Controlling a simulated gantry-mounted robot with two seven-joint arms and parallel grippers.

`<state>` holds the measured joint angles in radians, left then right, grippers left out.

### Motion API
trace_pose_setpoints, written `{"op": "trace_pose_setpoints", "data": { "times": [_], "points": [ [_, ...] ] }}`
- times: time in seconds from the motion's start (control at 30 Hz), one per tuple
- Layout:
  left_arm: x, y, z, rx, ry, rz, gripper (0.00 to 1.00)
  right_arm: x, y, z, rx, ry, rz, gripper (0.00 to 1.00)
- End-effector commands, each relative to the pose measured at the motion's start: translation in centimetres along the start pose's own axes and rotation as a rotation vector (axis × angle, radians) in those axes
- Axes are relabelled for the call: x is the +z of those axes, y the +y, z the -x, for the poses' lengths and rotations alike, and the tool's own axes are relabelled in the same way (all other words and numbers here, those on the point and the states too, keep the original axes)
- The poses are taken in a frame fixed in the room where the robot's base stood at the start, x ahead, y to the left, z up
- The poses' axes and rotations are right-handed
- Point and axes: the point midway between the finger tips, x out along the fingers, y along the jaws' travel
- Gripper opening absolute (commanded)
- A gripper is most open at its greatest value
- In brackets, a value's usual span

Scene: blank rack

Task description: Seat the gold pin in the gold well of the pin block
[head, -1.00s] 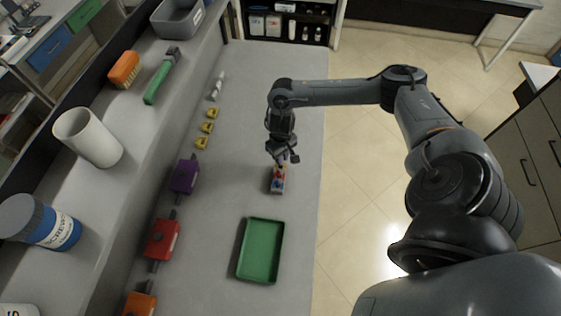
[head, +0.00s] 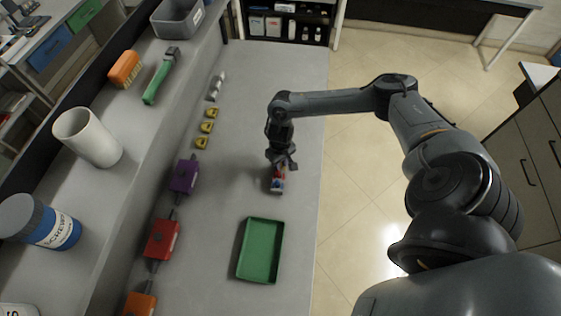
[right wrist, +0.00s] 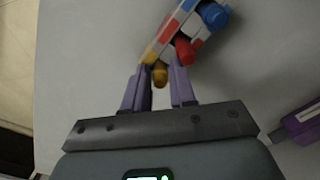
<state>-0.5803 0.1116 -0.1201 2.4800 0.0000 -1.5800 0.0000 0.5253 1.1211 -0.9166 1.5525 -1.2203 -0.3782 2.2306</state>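The pin block (head: 277,186) stands on the grey bench, partly hidden below my right gripper (head: 280,168). The right wrist view shows the block (right wrist: 170,32) with white, red, blue and yellow patches running diagonally. A blue pin (right wrist: 213,15) and a red pin (right wrist: 184,51) stand at it. The gold pin (right wrist: 160,74) is between the purple fingertips of my right gripper (right wrist: 159,76), which look closed on it, at the block's yellow end. The gold well is hidden, so I cannot tell how deep the pin sits. My left gripper is not in view.
A green tray (head: 260,250) lies nearer on the bench. Purple (head: 184,177), red (head: 161,239) and orange (head: 139,304) items line the left side, with several yellow pieces (head: 207,127) beyond. A raised shelf (head: 120,185) runs along the left. The bench's right edge is close to the block.

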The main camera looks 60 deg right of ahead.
Motion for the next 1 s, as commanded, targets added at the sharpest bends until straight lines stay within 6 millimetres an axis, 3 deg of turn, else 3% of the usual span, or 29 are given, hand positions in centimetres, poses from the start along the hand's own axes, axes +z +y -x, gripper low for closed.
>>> {"op": "trace_pose_setpoints", "data": {
  "times": [0.1,0.53,1.0],
  "points": [
    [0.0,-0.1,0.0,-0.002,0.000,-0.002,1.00,0.0,0.0,0.0,0.000,0.000,0.000,0.43],
    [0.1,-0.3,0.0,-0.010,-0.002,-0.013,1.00,-0.1,0.0,1.0,-0.001,0.002,0.000,0.43],
    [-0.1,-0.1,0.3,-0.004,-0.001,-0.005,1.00,-0.1,0.0,8.8,-0.001,0.003,0.002,0.43]
  ]
}}
